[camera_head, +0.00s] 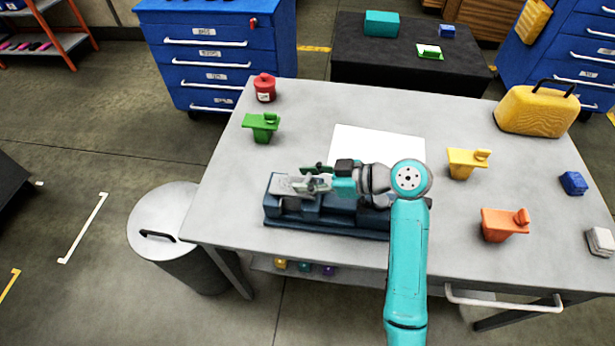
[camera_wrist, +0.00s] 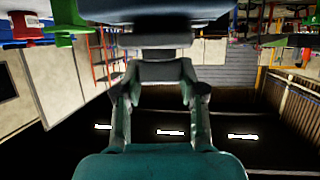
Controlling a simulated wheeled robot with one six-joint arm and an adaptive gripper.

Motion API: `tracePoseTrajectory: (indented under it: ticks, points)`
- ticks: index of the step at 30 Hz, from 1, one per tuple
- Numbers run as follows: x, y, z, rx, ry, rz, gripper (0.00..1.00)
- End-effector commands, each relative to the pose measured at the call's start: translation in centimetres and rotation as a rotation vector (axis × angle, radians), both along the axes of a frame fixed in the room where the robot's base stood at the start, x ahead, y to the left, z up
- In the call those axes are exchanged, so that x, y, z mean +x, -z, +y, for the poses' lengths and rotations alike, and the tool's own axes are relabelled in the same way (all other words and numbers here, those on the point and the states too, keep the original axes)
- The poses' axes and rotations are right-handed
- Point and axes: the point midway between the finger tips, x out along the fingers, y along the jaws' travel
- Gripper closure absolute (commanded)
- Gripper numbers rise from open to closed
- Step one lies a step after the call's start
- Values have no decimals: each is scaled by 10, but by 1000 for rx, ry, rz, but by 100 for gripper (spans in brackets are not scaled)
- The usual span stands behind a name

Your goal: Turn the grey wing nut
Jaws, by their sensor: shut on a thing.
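The blue-grey vise-like jig (camera_head: 330,222) lies on the table, with a grey piece (camera_head: 283,186) at its left end. My gripper (camera_head: 312,182) reaches in from the right, level, at this grey end. Its fingers are shut on the grey wing nut, which is mostly hidden by them in the head view. In the wrist view my gripper (camera_wrist: 160,72) has its two fingertips on either side of a dark grey part. The nut's exact angle cannot be told.
Other wing-nut pieces stand apart: green (camera_head: 262,125), yellow (camera_head: 467,160) and orange (camera_head: 505,222). A red canister (camera_head: 265,88) is at the back left, a yellow case (camera_head: 537,110) at the back right. A white sheet (camera_head: 385,145) lies behind the jig. The front-left tabletop is clear.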

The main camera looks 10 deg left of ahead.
Motion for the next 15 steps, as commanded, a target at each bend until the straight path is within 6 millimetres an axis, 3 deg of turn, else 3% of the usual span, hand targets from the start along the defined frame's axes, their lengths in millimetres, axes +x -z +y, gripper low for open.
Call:
tracePoseTrajectory:
  ticks: [15]
  points:
    - [0, 2, 0, -4, -162, 4, 95]
